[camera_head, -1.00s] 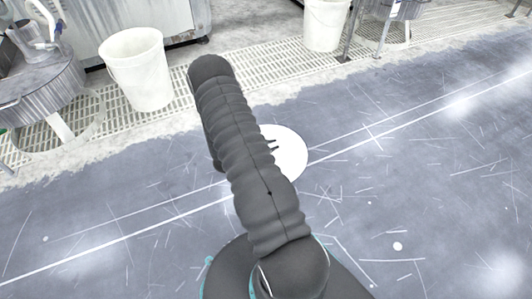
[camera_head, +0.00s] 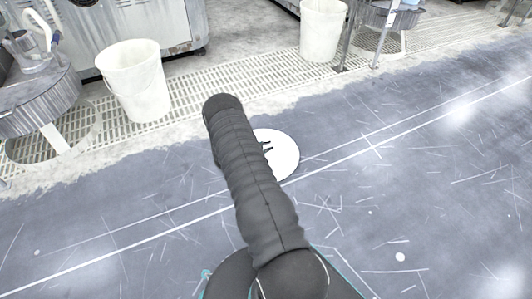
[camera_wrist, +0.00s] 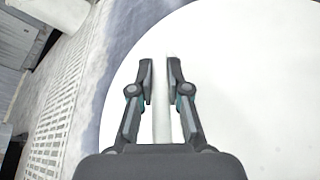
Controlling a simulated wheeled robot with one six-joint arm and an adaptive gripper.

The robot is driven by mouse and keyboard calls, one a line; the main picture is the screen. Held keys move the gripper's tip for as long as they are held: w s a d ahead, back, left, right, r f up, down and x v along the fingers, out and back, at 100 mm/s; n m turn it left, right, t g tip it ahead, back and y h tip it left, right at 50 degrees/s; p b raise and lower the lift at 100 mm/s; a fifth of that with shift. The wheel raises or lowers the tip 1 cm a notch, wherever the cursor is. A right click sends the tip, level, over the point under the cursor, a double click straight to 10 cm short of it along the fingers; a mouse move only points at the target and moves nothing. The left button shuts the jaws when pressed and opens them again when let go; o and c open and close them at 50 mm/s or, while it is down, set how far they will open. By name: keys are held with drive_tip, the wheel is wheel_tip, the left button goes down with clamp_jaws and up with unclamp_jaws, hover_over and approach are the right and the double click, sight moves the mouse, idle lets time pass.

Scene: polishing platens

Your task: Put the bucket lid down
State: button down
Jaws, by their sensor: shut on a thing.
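The white round bucket lid (camera_head: 285,157) shows in the head view just right of my arm, over the blue-grey floor. My arm hides its left part. In the wrist view the lid (camera_wrist: 245,70) fills most of the picture, with a raised white bar (camera_wrist: 161,115) across it. My gripper (camera_wrist: 160,75) has its two fingers on either side of this bar and is shut on it. In the head view dark fingers (camera_head: 266,147) show against the lid. I cannot tell whether the lid touches the floor.
A white bucket (camera_head: 136,85) without a lid stands on the pale floor grating (camera_head: 205,80) at the upper left. Another white bucket (camera_head: 322,30) stands farther back. A round metal machine (camera_head: 38,100) is at the far left. The scratched floor (camera_head: 420,170) to the right is clear.

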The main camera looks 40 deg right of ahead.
wheel_tip(320, 180, down, 3)
drive_tip(key=shift+f, duration=0.1)
drive_tip(key=c, duration=1.1)
unclamp_jaws()
drive_tip(key=shift+c, duration=0.2)
